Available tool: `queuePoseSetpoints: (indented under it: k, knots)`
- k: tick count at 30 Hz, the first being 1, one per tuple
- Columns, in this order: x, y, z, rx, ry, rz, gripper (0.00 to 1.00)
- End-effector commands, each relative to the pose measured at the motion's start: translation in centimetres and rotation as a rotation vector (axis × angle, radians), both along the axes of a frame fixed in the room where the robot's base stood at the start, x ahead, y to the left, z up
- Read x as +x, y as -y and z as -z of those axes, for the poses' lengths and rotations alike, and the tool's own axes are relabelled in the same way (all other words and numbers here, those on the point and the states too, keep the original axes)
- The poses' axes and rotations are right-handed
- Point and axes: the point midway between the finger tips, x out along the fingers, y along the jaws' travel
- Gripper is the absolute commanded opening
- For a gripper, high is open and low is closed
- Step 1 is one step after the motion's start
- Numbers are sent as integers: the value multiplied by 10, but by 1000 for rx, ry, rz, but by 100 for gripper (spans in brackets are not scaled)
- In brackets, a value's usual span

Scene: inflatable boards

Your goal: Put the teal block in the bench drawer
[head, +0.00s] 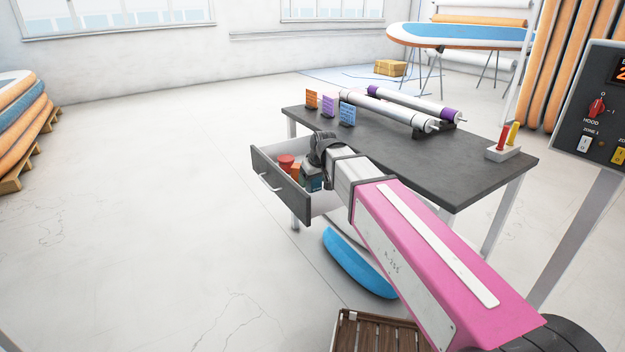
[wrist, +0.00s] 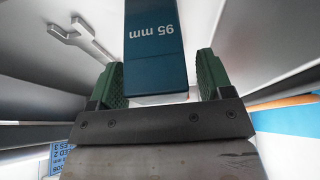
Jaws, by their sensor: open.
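The teal block (wrist: 155,45), marked "95 mm", sits between the two green finger pads of my gripper (wrist: 160,78) in the wrist view, with narrow gaps beside it. In the head view the teal block (head: 314,183) shows low in the open bench drawer (head: 279,186), partly hidden by my wrist. My gripper is open and points down over the drawer. I cannot tell whether the block rests on the drawer floor. The drawer has a dark front with a pale handle (head: 269,182).
A red object (head: 285,162) and other small items share the drawer.

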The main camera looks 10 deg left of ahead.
Motion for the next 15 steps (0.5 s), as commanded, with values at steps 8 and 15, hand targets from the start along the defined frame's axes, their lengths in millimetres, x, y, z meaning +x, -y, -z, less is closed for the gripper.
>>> queuePoseSetpoints:
  k: [8, 15]
  knots:
    - [-7, 7, -25, 1, 2, 0, 73]
    - [-18, 18, -63, 1, 2, 0, 73]
